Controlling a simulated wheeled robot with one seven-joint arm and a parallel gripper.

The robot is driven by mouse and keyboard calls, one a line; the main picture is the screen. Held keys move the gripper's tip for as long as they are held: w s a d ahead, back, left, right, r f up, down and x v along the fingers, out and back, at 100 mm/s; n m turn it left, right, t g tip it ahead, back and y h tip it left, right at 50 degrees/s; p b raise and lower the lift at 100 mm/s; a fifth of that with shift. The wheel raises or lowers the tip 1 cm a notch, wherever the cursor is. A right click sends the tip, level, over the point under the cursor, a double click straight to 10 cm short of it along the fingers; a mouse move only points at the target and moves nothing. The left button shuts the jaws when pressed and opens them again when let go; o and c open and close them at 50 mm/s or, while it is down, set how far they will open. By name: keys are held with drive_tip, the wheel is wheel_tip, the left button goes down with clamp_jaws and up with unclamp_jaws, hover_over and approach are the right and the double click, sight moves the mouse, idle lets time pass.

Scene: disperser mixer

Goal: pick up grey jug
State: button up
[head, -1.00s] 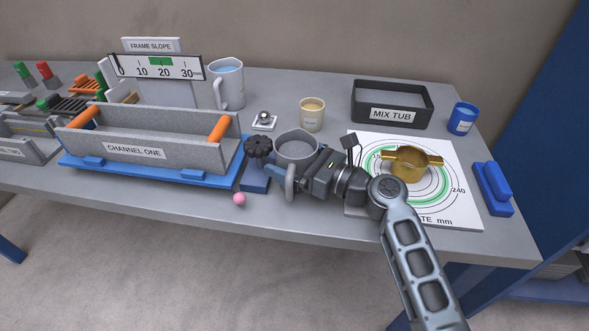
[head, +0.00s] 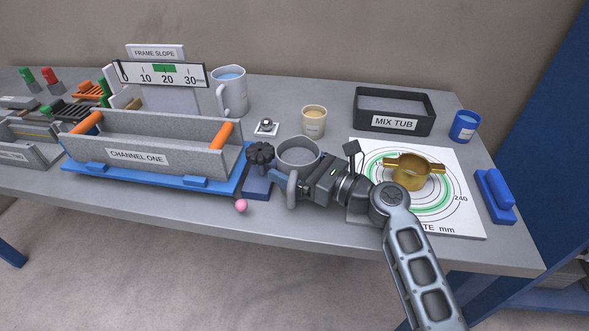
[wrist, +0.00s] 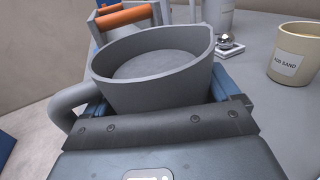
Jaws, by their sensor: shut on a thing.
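The grey jug (head: 298,150) is a wide, round, open vessel with a loop handle, near the front middle of the bench. It fills the middle of the wrist view (wrist: 150,80), upright or nearly so, with its handle at the left. My gripper (head: 294,172) is shut on the jug, with blue fingers on either side of its wall in the wrist view. The jug's underside is hidden, so I cannot tell whether it touches the bench.
A black knob (head: 260,153) on a blue block stands close left of the jug. Behind are a sand cup (head: 314,121) and a pale jug of blue liquid (head: 230,91). CHANNEL ONE (head: 140,158) stands left, a gold cup (head: 411,172) right. A pink ball (head: 241,205) lies near the front edge.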

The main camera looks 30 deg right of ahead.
wheel_tip(320, 180, up, 5)
drive_tip(key=shift+d+f, duration=0.15)
drive_tip(key=shift+f, duration=0.05)
drive_tip(key=d+r, duration=0.6)
drive_tip(key=d, duration=0.5)
drive_tip(key=shift+d+r, duration=0.2)
